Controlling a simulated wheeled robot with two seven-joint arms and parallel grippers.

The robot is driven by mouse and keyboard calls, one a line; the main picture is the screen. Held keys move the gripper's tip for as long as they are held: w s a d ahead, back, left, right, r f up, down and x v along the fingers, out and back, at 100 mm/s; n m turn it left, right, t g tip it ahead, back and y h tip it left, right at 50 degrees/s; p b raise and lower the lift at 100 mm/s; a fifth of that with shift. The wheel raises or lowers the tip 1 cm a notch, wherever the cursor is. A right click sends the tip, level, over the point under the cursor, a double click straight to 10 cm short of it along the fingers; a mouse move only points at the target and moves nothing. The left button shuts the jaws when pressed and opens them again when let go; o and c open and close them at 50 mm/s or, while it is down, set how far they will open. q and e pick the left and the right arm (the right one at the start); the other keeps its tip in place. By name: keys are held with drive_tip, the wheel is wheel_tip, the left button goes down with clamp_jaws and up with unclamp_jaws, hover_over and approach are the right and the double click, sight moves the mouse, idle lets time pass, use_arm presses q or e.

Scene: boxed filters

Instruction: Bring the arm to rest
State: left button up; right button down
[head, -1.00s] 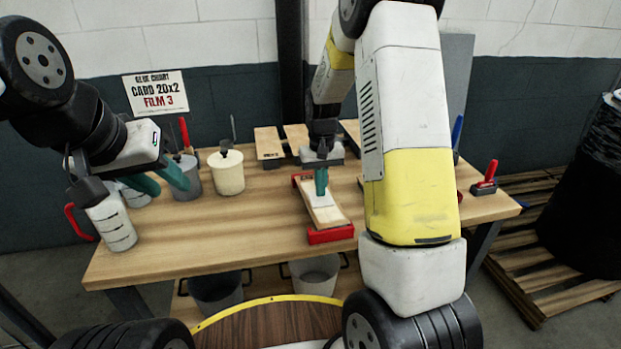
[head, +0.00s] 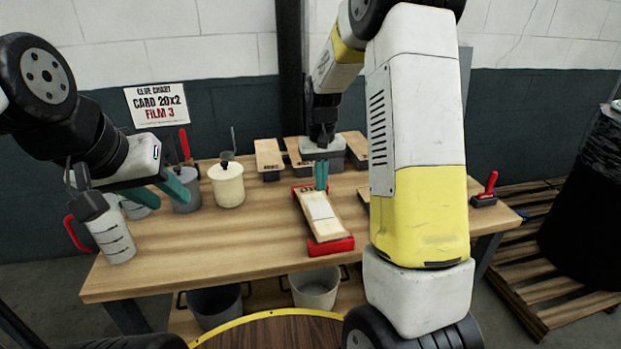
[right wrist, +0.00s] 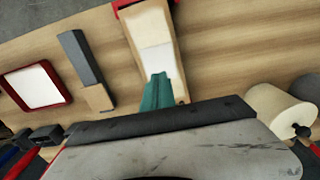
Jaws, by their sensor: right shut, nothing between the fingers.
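My right gripper (head: 321,188) is shut and empty, its green fingers together. It is over the far end of a pale wooden board (head: 312,198) held in a red-ended holder (head: 332,246) on the workbench; a white patch lies on the board. In the right wrist view the closed fingers (right wrist: 157,78) show in front of the board (right wrist: 152,25), with nothing between them. Whether they touch the board is hard to tell. My left gripper (head: 165,196) is at the left of the bench with its fingers apart and nothing seen between them, near the grey pot.
Wood-topped blocks (head: 268,155) line the back. The bench front (head: 220,255) is clear.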

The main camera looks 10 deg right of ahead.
drive_tip(key=shift+r, duration=0.1)
drive_tip(key=s+r+t+y, duration=0.1)
drive_tip(key=s+r+t, duration=0.2)
drive_tip(key=s+r, duration=0.8)
drive_tip(key=s+a+r+t, duration=0.1)
drive_tip(key=s+r, duration=0.1)
drive_tip(key=s, duration=0.4)
drive_tip(key=s+a+r+t+y, duration=0.1)
drive_tip(key=s+r+t, duration=0.1)
drive_tip(key=s, duration=0.5)
drive_tip(key=shift+s+r, duration=0.15)
drive_tip(key=shift+r, duration=0.6)
